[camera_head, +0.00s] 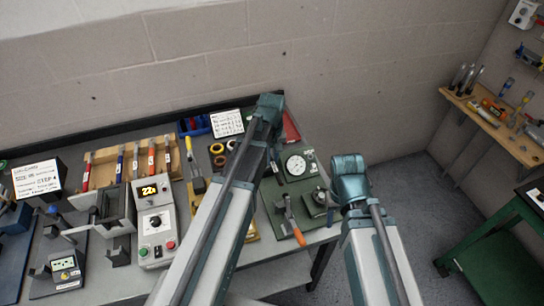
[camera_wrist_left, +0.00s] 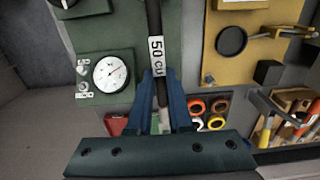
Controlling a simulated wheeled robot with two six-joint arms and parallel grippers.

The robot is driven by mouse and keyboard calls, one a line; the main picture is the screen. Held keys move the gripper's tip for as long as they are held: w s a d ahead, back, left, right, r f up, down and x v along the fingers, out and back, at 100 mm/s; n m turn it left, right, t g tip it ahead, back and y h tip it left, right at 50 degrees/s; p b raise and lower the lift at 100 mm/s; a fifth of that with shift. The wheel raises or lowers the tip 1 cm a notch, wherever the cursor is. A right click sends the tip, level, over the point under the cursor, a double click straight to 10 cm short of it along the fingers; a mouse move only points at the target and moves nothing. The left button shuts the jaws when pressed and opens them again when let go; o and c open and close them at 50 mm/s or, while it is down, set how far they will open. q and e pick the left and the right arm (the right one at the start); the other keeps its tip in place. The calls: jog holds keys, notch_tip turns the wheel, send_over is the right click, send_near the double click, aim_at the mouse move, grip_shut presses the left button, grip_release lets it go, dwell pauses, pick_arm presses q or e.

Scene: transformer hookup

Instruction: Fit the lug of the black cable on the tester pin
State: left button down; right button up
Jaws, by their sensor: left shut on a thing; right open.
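My left gripper (camera_wrist_left: 166,105) is shut on the black cable (camera_wrist_left: 154,20), which carries a white label (camera_wrist_left: 157,57) reading "50 CU". The cable runs up out of the left wrist view and its lug does not show. Behind it is a green board (camera_wrist_left: 120,30) with a round dial gauge (camera_wrist_left: 110,74) and small metal fittings (camera_wrist_left: 83,88) beside the gauge. I cannot pick out the tester pin. My right gripper (camera_head: 333,207) is open, right of the green board.
An orange-handled clamp (camera_head: 294,228) stands on the green board. A grey box with a yellow display (camera_head: 154,225) and a rack of tools (camera_head: 130,160) are to the left. Coloured tape rolls (camera_wrist_left: 208,112) lie near the yellow board (camera_wrist_left: 225,65). Floor is free right of the bench.

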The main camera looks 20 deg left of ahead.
aim_at(275, 169)
dwell(0.3)
pick_arm(q)
jog(key=shift+s+d+f+b, duration=0.35)
jog(key=shift+s+f+b, duration=0.15)
jog(key=shift+f+b, duration=0.75)
jog(key=shift+s+d+f+b, duration=0.35)
jog(key=shift+s+f+b, duration=0.15)
jog(key=shift+f+b, duration=0.75)
jog(key=shift+s+d+f+b, duration=0.35)
jog(key=shift+s+f+b, duration=0.15)
jog(key=shift+f+b, duration=1.85)
jog(key=c, duration=0.8)
grip_release()
jog(key=shift+o, duration=0.2)
jog(key=shift+r, duration=0.2)
jog(key=shift+r+p, duration=2.35)
jog(key=shift+p, duration=0.25)
